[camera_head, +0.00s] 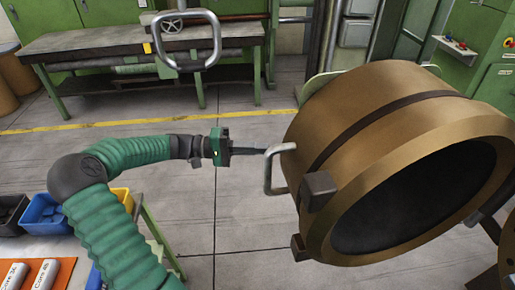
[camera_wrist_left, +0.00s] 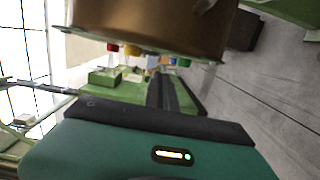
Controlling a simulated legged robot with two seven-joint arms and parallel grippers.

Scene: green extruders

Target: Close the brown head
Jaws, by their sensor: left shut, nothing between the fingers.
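The brown head (camera_head: 355,105) is a large bronze drum with a dark round opening, swung out at the right of the head view. A metal handle (camera_head: 273,170) sticks out from its left side. My left gripper (camera_head: 262,151) is shut and empty, its fingertips close to the top of the handle. I cannot tell whether they touch it. In the left wrist view the brown head (camera_wrist_left: 150,25) fills the top, and the shut fingers (camera_wrist_left: 162,85) point forward below it. My right gripper is not in view.
A green workbench (camera_head: 140,45) stands at the back. Blue and yellow bins (camera_head: 45,213) sit at the lower left. A loop-shaped metal handle (camera_head: 186,40) shows at the top. The grey floor (camera_head: 225,215) between my left arm and the head is clear.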

